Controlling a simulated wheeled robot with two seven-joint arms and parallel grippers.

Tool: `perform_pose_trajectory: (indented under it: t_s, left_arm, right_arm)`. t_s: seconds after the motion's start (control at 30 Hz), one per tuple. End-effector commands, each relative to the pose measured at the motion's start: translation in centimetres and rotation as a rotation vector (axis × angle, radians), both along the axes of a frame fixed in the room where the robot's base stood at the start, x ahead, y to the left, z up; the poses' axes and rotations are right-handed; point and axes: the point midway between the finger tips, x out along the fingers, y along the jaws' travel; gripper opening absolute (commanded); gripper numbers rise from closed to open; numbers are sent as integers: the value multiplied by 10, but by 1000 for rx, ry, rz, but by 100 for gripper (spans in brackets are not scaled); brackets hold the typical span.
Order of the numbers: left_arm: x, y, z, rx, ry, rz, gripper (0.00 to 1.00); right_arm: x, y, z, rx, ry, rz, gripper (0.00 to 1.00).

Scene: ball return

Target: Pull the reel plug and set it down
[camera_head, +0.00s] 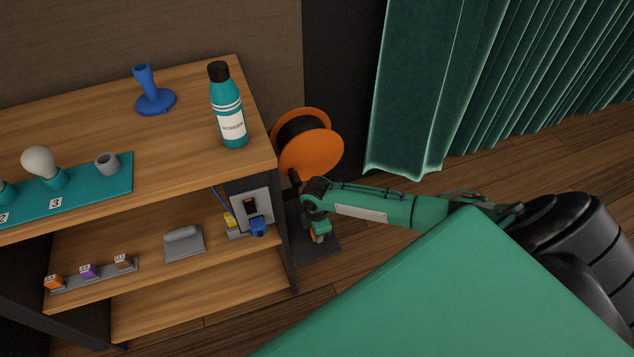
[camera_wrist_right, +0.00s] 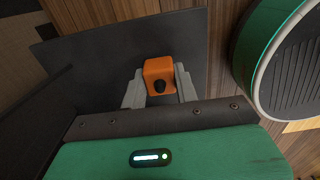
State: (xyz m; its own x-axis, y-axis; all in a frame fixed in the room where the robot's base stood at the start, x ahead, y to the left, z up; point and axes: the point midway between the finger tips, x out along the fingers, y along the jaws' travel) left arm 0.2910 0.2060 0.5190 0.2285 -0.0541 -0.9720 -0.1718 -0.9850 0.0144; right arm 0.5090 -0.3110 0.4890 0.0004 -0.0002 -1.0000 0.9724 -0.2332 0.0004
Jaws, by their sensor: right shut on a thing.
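My right gripper (camera_wrist_right: 159,72) is shut on a small orange plug (camera_wrist_right: 158,68) with a dark round end. In the head view the right gripper (camera_head: 317,236) points down beside the shelf, and a bit of orange shows at its fingers. The reel (camera_head: 315,155), with orange discs and a dark middle, stands behind my right forearm by the shelf's right side. A grey socket panel (camera_head: 252,206) sits on the middle shelf with a blue plug (camera_head: 258,228) and a yellow plug (camera_head: 230,220) at it. I cannot see a cord on the orange plug. My left gripper is not in view.
A dark slab (camera_head: 322,250) lies on the floor under the right gripper. The wooden shelf (camera_head: 185,130) bears a teal bottle (camera_head: 229,110), a blue stand (camera_head: 153,98) and a bulb tray (camera_head: 120,185). A green curtain (camera_head: 430,100) hangs at the back right.

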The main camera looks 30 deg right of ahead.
Motion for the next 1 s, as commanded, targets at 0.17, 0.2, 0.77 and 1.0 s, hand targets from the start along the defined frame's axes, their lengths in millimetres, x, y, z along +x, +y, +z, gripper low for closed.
perform_pose_trajectory:
  t_s: [0.17, 0.2, 0.77, 1.0]
  left_arm:
    - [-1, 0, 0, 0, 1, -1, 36]
    - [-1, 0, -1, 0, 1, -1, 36]
    - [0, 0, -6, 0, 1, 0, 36]
    - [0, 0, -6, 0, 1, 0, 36]
  right_arm:
    - [0, 0, 0, 0, 0, 0, 0]
    - [0, 0, 0, 0, 0, 0, 0]
    - [0, 0, -11, 0, 0, 0, 0]
    - [0, 0, -13, 0, 0, 0, 44]
